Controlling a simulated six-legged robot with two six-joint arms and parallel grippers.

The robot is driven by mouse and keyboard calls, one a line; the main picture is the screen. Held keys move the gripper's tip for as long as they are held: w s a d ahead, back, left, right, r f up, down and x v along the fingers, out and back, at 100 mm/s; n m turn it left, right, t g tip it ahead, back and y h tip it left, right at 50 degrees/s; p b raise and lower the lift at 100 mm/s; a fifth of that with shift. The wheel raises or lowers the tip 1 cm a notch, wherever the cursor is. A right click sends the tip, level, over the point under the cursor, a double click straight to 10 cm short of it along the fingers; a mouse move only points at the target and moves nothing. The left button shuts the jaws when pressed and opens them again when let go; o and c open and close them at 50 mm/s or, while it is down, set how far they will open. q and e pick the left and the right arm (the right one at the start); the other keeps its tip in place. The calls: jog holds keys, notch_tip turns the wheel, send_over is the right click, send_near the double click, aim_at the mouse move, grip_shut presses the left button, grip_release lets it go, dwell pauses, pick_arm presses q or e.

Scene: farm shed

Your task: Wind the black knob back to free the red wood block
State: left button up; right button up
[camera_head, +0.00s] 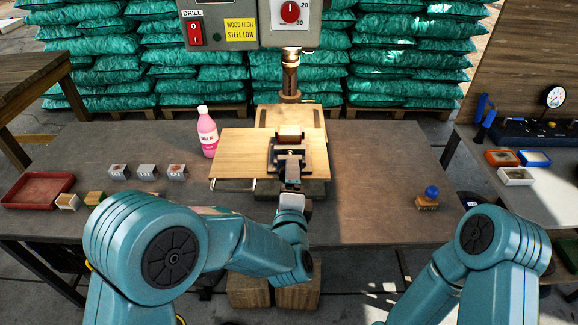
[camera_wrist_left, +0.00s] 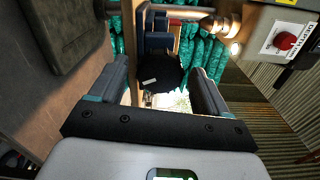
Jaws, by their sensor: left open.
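A dark vise (camera_head: 307,160) sits on the light wooden board (camera_head: 238,150) under the drill. My left gripper (camera_head: 291,182) reaches in from the near side and hides the knob in the head view. Its fingers are open, one on each side of the knob, with gaps visible. My right arm shows at the lower right, but its gripper is out of view.
A pink bottle (camera_head: 208,135) stands left of the vise, close to the board. Several small blocks (camera_head: 147,172) and a red tray (camera_head: 38,188) lie at the left. A blue-knobbed stamp (camera_head: 429,198) stands at the right. The drill head (camera_head: 255,22) hangs above.

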pick_arm(q)
jog(key=m+p, duration=0.7)
jog(key=m, duration=0.3)
jog(key=shift+m+p, duration=0.3)
jog(key=shift+p, duration=0.1)
